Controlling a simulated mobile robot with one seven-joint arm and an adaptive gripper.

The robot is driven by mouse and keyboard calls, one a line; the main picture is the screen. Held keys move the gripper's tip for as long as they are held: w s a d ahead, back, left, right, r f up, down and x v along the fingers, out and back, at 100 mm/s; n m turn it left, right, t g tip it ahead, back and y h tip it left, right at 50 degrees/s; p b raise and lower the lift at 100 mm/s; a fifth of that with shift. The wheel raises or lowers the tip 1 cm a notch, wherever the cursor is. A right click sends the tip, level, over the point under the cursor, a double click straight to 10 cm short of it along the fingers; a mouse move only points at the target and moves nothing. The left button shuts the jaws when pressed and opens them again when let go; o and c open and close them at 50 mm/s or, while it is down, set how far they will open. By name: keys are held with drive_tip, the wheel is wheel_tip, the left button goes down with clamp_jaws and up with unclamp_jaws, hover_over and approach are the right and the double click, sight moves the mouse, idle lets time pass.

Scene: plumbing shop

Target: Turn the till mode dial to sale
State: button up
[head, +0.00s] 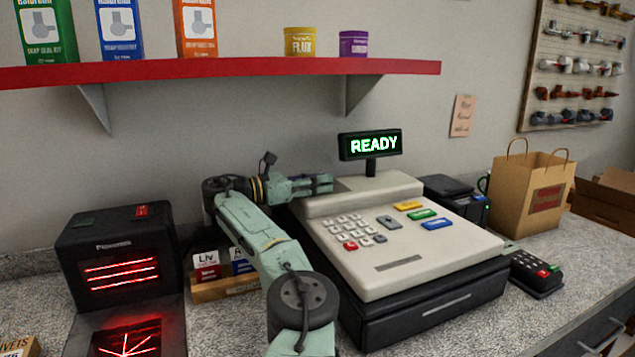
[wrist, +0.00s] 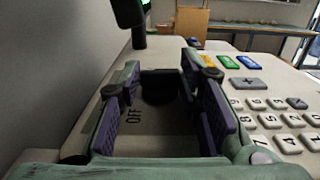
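The cash register (head: 400,240) stands on the counter, with a green READY on its pole display (head: 370,145). My gripper (head: 328,184) is over the register's back left part. In the wrist view my gripper (wrist: 160,85) is open, its purple-padded fingers spread either side of the black mode dial (wrist: 160,88). Whether a finger touches the dial I cannot tell. The OFF label (wrist: 133,115) shows left of the dial, on the near side. A sale label is not visible, and the dial is hidden in the head view.
A red shelf (head: 220,69) with boxes and tins hangs above. A black scanner (head: 118,255) with red light and a small card holder (head: 225,288) stand left. A card terminal (head: 535,272) and paper bag (head: 530,190) stand right. Keys (wrist: 265,103) lie close right of my fingers.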

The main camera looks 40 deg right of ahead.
drive_tip(key=o, duration=0.4)
drive_tip(key=shift+a, duration=0.15)
drive_tip(key=v, duration=0.7)
drive_tip(key=shift+a+f, duration=0.1)
idle(0.4)
